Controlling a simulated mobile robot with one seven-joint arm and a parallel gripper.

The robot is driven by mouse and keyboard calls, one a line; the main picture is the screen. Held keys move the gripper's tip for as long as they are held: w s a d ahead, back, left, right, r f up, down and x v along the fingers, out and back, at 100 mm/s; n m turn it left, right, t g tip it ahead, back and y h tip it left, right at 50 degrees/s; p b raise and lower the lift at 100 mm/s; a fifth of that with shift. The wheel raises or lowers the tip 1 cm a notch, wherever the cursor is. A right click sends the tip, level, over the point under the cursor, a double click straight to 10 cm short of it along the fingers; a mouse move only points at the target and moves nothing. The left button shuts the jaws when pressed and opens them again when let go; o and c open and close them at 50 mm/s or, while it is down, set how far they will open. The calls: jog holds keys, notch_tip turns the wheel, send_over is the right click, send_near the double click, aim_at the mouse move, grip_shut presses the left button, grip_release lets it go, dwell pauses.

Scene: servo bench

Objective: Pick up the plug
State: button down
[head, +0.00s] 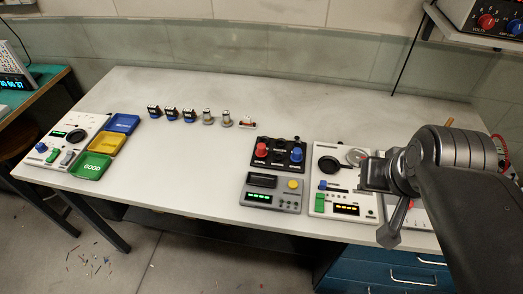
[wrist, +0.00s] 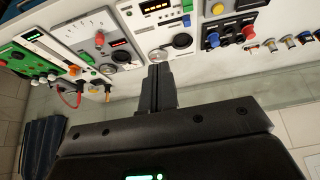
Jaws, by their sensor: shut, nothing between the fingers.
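No plug can be made out for certain. In the wrist view a red cable (wrist: 79,97) loops at the left, by the edge of the bench panels, with a small orange piece (wrist: 75,70) near it. Which end carries a plug is too small to tell. In the head view a red cable (head: 501,143) shows behind my arm at the right, and my arm hides much of that bench end. My gripper (wrist: 157,69) is shut and empty in the wrist view. It is apart from the red cable, which lies to its left in that view.
A white panel (head: 323,205) and a red-and-blue knob box (head: 291,166) stand left of my arm. Several small parts line the bench's back, and a green tray (head: 91,166) lies far left. The bench middle (head: 190,180) is clear. A shelf (head: 470,30) hangs at upper right.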

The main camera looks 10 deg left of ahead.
jog(key=c, duration=2.2)
grip_release()
jog(key=c, duration=1.2)
grip_release()
jog(key=m+g, duration=0.5)
send_over(262, 146)
notch_tip(262, 146, down, 10)
notch_tip(262, 146, down, 10)
jog(key=shift+f, duration=0.2)
